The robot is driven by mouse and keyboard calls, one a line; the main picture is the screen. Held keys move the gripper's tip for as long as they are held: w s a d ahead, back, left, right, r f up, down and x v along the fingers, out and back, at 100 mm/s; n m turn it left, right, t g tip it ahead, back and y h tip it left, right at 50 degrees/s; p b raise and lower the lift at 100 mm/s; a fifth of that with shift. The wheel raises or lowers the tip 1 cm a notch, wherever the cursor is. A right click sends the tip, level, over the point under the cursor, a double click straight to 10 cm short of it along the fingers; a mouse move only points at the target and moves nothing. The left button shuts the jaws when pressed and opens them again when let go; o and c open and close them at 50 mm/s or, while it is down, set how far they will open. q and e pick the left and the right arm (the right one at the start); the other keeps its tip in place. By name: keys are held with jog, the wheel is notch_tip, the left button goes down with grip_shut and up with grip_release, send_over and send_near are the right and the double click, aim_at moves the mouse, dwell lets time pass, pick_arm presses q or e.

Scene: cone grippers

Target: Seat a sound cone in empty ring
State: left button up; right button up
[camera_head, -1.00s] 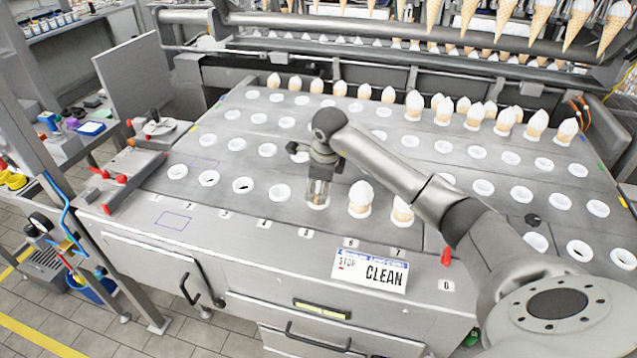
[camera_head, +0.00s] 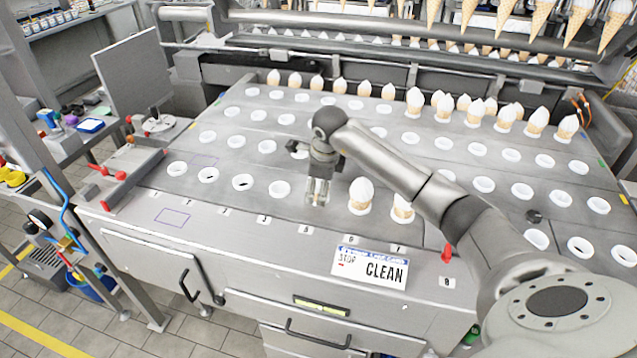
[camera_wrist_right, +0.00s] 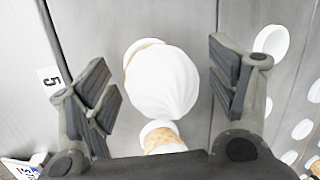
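My right gripper (camera_head: 317,200) is low over the front row of the table, left of two seated white-topped cones, the nearer one (camera_head: 360,196) and another (camera_head: 402,208). In the right wrist view a white-topped cone (camera_wrist_right: 162,82) lies between the spread fingers of the right gripper (camera_wrist_right: 165,85). Gaps show on both sides of it. Whether it sits fully in its ring is hard to tell. A neighbouring waffle cone (camera_wrist_right: 165,143) shows below it, partly hidden by the gripper body. An empty white ring (camera_head: 280,188) is just left of the gripper. My left gripper is out of view.
The grey table (camera_head: 330,245) has rows of other empty rings. Seated cones (camera_head: 415,102) line its back. A CLEAN sign (camera_head: 370,268) hangs at the front, and a red knob (camera_head: 446,254) stands beside it. Hanging cones (camera_head: 468,14) are above the back.

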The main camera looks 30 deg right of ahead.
jog(key=d+v, duration=0.1)
jog(key=v, duration=1.1)
jog(key=shift+a, duration=0.45)
jog(key=shift+s+f, duration=0.1)
jog(key=shift+s, duration=0.05)
